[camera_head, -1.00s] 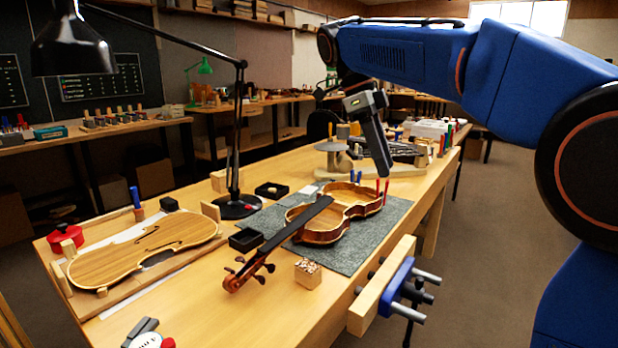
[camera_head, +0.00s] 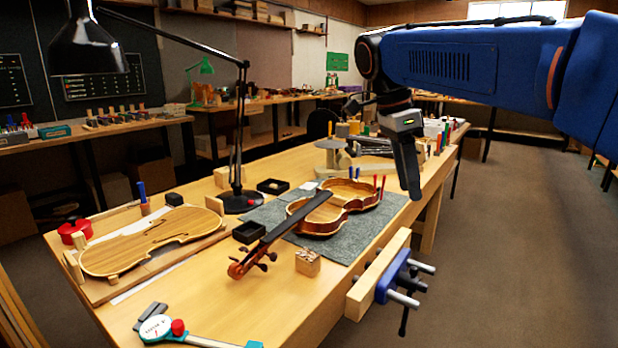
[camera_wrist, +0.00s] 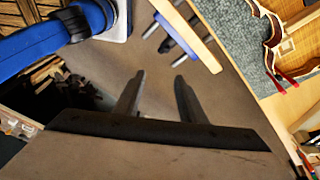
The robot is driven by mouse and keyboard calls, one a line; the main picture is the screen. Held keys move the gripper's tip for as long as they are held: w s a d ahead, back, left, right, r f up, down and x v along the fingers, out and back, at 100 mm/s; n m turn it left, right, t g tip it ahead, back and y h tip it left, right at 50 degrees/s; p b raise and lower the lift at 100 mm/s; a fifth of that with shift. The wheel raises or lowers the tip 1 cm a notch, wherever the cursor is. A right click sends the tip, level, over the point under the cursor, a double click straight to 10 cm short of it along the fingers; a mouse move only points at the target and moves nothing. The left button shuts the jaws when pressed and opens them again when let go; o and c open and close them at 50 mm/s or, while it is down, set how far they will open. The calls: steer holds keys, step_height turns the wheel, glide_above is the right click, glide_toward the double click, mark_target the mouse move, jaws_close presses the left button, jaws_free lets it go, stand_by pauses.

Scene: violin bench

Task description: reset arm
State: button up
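My gripper (camera_head: 412,190) hangs in the air with its fingers pointing down, at the right edge of the bench beside the open violin body (camera_head: 340,208). In the wrist view my gripper (camera_wrist: 162,82) shows two dark fingers apart, with only floor between them. It is open and empty. The violin body also shows at the upper right of the wrist view (camera_wrist: 262,38). My blue arm reaches in from the right in the head view.
A bench vise (camera_head: 395,280) juts from the bench's right edge, below my gripper. A black lamp (camera_head: 240,130) stands on the bench (camera_head: 300,295). A violin plate (camera_head: 150,240), a neck (camera_head: 255,262), a wood block (camera_head: 308,262) and a dial gauge (camera_head: 158,328) lie there. Floor at right is clear.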

steer(key=s+d+f+n+t+y, duration=0.1)
steer(key=s+d+f+n, duration=0.3)
steer(key=s+f+n, duration=0.5)
steer(key=s+d+f+n+t+y, duration=0.2)
steer(key=s+d+f+n+t, duration=0.2)
steer(key=s+f+n, duration=0.4)
steer(key=s+f, duration=0.4)
steer(key=f, duration=0.4)
steer(key=shift+s+d+f+n+t, duration=0.2)
steer(key=shift+s+d+n+t, duration=0.1)
steer(key=shift+s+n, duration=0.1)
